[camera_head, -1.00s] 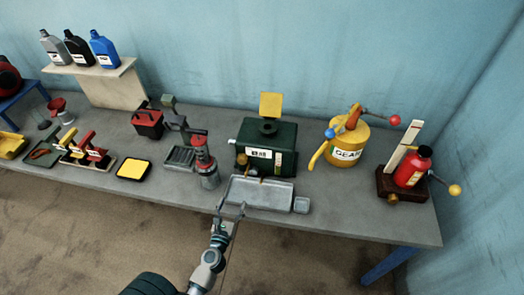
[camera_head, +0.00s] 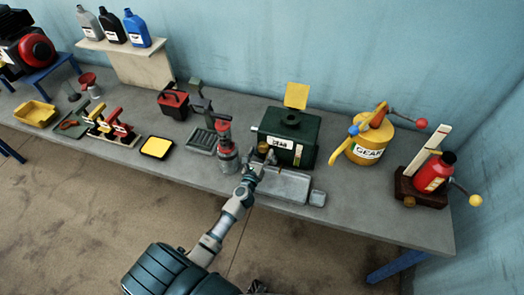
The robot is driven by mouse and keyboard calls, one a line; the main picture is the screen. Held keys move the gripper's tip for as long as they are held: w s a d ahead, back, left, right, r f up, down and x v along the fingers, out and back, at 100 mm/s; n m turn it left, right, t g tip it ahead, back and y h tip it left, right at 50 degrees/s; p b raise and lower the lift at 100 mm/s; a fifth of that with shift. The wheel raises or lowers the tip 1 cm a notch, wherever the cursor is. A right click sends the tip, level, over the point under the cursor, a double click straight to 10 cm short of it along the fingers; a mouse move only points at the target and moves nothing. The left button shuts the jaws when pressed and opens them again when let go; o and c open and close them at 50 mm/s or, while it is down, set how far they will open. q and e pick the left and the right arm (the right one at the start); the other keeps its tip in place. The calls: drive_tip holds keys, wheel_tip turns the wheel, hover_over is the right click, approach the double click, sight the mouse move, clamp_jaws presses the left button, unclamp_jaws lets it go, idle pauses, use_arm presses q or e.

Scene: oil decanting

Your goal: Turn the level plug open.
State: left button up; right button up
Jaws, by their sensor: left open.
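The dark green gear box (camera_head: 290,135), with a white label on its front and a raised yellow lid, stands at the middle of the bench. A small brass plug (camera_head: 262,147) shows low on its front left; I take it for the level plug, and its turn position is too small to tell. My left gripper (camera_head: 257,166) is open, just in front of and below this plug, over the left end of the grey drip tray (camera_head: 290,187). It partly hides the tray and the box's lower front. I cannot tell whether a finger touches the plug. My right gripper is not in view.
A red-topped pump bottle (camera_head: 226,150) stands close to the left of my gripper. A yellow gear-oil can (camera_head: 367,146) and a red bottle on a wooden stand (camera_head: 435,172) are to the right.

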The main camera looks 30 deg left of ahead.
use_arm(q)
drive_tip(key=shift+w+a, duration=0.25)
drive_tip(key=shift+w, duration=0.4)
drive_tip(key=shift+d, duration=0.1)
drive_tip(key=c, duration=1.2)
drive_tip(key=shift+o, duration=0.2)
